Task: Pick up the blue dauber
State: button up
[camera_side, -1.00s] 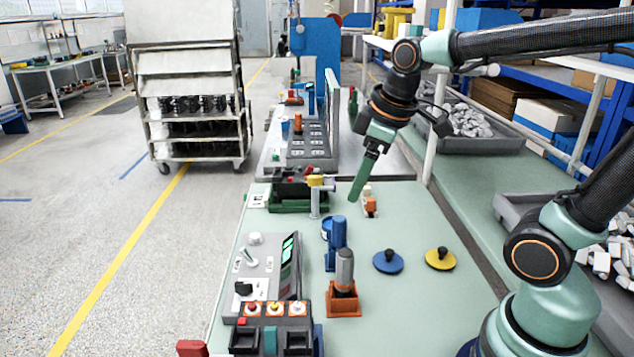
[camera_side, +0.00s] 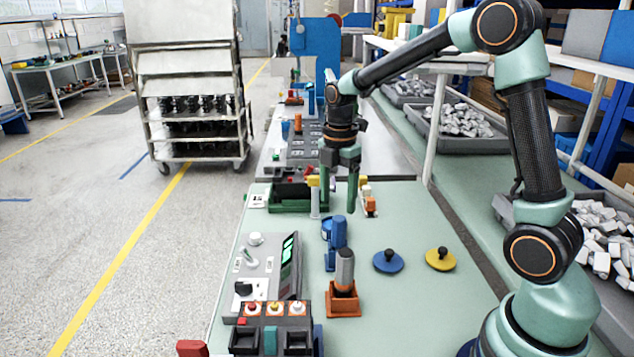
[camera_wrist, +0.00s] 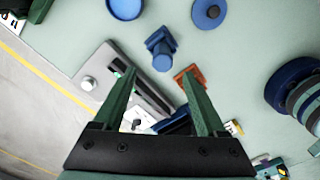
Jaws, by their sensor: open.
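The blue dauber (camera_side: 337,230) appears to be the upright blue cylinder on a blue holder, near the middle of the green table. In the wrist view the blue dauber (camera_wrist: 162,58) stands just beyond my fingertips. My gripper (camera_side: 339,205) points down above the table, behind and above the dauber in the side view, and does not touch it. Its two green fingers are apart and empty; they also frame the view from the wrist, where my gripper (camera_wrist: 157,77) has nothing between its tips.
An orange holder (camera_side: 344,303) with a grey cylinder stands in front of the dauber. A blue disc (camera_side: 388,263) and yellow disc (camera_side: 440,260) with black knobs lie right. A blue dish (camera_wrist: 126,6) is close by. A grey panel (camera_side: 262,270) stands left.

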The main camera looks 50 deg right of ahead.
aim_at(339, 218)
jog(key=f, duration=0.8)
jog(key=shift+s+d, duration=0.1)
jog(key=shift+s, duration=0.1)
grip_shut()
